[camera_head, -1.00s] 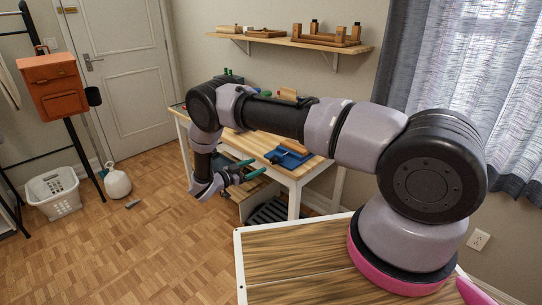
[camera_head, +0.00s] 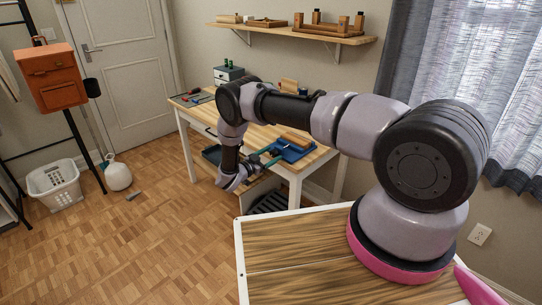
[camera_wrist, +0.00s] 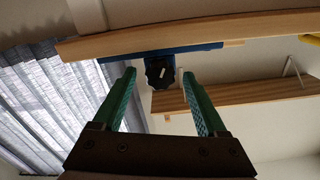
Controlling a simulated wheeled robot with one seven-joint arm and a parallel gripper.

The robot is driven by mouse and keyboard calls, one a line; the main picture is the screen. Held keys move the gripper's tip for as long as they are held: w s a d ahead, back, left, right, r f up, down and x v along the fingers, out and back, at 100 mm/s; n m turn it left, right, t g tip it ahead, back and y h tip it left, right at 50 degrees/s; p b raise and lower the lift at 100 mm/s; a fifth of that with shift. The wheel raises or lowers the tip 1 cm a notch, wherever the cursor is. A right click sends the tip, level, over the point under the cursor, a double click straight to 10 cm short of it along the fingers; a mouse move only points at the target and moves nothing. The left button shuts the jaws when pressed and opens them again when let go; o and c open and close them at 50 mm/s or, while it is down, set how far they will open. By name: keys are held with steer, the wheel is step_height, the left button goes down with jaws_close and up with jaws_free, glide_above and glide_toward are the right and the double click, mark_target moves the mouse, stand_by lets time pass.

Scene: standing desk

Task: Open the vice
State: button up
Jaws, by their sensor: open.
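The blue vice (camera_head: 290,151) sits at the front edge of the wooden desk (camera_head: 262,134), with a brown block (camera_head: 296,139) at its top. In the wrist view its blue body (camera_wrist: 185,50) runs along the desk edge, and its black knob (camera_wrist: 160,72) faces my gripper. My gripper (camera_wrist: 160,76) is open, with green fingers on either side of the knob in the picture. I cannot tell how far the fingertips are from the knob. In the head view my gripper (camera_head: 270,157) is just in front of the vice at the desk's front edge.
A wall shelf (camera_head: 270,30) with wooden items hangs above the desk. A small drawer box (camera_head: 228,75) and tools stand at the desk's far left. A white basket (camera_head: 55,185) and a white jug (camera_head: 117,173) are on the floor at left, with clear floor between.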

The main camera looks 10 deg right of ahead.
steer(key=shift+d, duration=0.1)
jaws_close()
steer(key=shift+n, duration=0.3)
steer(key=n, duration=0.5)
steer(key=shift+w, duration=0.1)
steer(key=shift+w+n, duration=0.1)
steer(key=shift+n, duration=2.5)
jaws_free()
